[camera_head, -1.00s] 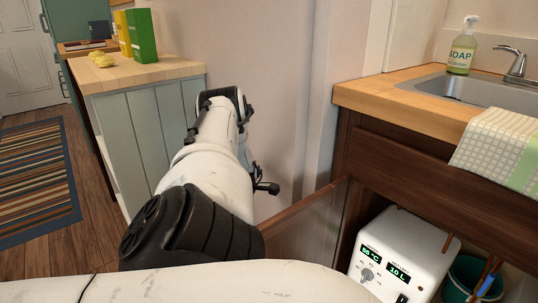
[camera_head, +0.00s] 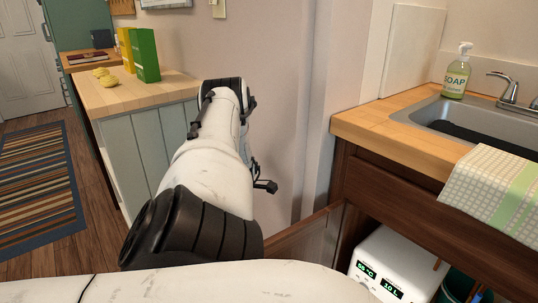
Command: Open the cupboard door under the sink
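The cupboard door (camera_head: 312,236) under the sink is a dark wood panel. It stands swung out at the left side of the sink cabinet (camera_head: 400,190), so the inside of the cupboard shows. A white arm, which I take as my left, fills the bottom and reaches up the middle, in front of part of the door. A black part at its far end, seemingly my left gripper (camera_head: 265,187), shows above the door's top edge. The rest of that gripper is hidden behind the arm. I cannot tell whether it touches the door. My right gripper is not in view.
A white heater box (camera_head: 385,262) and a dark green bucket (camera_head: 457,287) are in the cupboard. A towel (camera_head: 497,190) hangs over the counter front by the sink (camera_head: 470,120). A wood-topped cabinet (camera_head: 160,130) stands left of the arm, beyond it a striped rug (camera_head: 40,190).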

